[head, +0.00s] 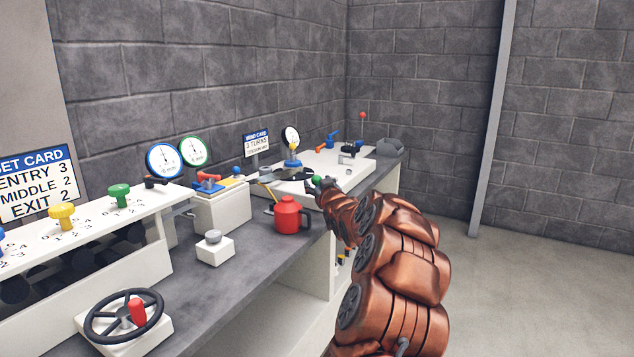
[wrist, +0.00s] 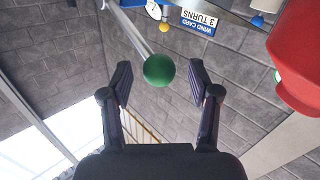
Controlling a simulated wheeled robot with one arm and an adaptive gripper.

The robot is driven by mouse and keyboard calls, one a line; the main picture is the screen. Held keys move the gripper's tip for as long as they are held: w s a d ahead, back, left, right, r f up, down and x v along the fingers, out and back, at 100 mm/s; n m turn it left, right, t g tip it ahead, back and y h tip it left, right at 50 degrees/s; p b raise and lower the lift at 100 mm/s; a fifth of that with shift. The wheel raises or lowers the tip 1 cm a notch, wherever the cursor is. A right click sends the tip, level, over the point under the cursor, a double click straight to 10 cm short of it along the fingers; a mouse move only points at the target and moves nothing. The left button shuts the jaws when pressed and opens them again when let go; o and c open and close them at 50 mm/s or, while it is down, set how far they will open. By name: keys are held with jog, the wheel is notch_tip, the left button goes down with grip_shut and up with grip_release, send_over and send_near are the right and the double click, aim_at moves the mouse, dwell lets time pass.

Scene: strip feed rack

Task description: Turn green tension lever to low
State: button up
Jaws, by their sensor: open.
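The green tension lever shows as a round green knob (head: 317,181) at the bench's front side, beyond the red can in the head view. In the wrist view the green knob (wrist: 159,71) is between the two fingers, and a grey rod runs from it to the upper left. My gripper (wrist: 160,78) is open around the knob, with a visible gap on each side, and is not closed on it. In the head view my arm mostly hides the gripper, and the lever's base and any low mark cannot be made out.
A red can (head: 289,215) stands on the bench close to my gripper; it also shows in the wrist view (wrist: 298,62). A wind card sign (head: 256,143), gauges with blue (head: 164,161) and green rims (head: 194,152), and a handwheel (head: 124,316) are along the bench. The floor right is clear.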

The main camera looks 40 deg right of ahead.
jog(key=shift+x, duration=1.15)
jog(key=shift+f, duration=0.1)
grip_shut()
